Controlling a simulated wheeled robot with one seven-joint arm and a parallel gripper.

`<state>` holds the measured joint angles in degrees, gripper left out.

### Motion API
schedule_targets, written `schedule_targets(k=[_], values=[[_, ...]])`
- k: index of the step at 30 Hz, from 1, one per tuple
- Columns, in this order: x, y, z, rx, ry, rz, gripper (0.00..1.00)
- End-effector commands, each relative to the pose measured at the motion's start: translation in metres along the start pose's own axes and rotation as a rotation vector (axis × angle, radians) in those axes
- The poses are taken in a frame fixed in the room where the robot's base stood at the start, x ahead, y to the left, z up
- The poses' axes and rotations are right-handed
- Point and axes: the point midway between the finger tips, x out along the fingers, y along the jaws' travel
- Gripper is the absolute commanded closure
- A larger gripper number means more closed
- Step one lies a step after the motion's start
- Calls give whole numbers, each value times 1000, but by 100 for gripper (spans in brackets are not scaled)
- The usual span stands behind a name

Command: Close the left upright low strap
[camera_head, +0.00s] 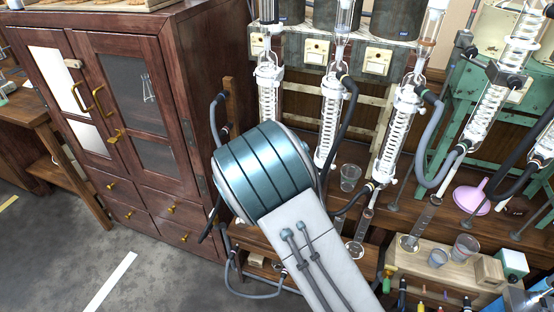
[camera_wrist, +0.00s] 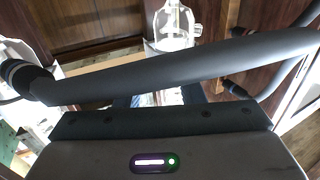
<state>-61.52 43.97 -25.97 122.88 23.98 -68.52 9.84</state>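The rig's left upright (camera_head: 229,100) is a wooden post beside the dark cabinet, with a dark hose running by it. I cannot make out the low strap with certainty in either view; my arm covers the lower part of that area in the head view. My gripper (camera_wrist: 158,103) shows from behind at the bottom of the wrist view. A thick dark hose (camera_wrist: 180,70) crosses in front of it and hides most of the fingers, so their opening does not show. In the head view my gripper is hidden behind my arm.
Several glass condensers (camera_head: 333,110) with hoses hang along the rig. A clear glass vessel (camera_wrist: 174,28) stands beyond the hose. The cabinet (camera_head: 110,110) is close on the left. A beaker (camera_head: 350,177) and a pink funnel (camera_head: 470,198) stand at right. Open floor (camera_head: 60,245) lies front left.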

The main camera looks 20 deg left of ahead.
Motion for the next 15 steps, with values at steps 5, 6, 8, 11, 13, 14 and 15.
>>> schedule_targets(k=[5, 6, 8, 11, 13, 14, 15], values=[[0, 0, 1, -1, -3, 1, 66], [-1, 0, 2, -1, -3, 1, 66], [-1, 0, 2, -1, -4, 1, 66], [-7, 0, 3, 0, -5, 1, 66], [-15, 0, 3, 0, -6, 0, 66], [-19, 0, 3, 1, -6, 0, 66], [-26, 0, 3, 0, -5, 0, 66]])
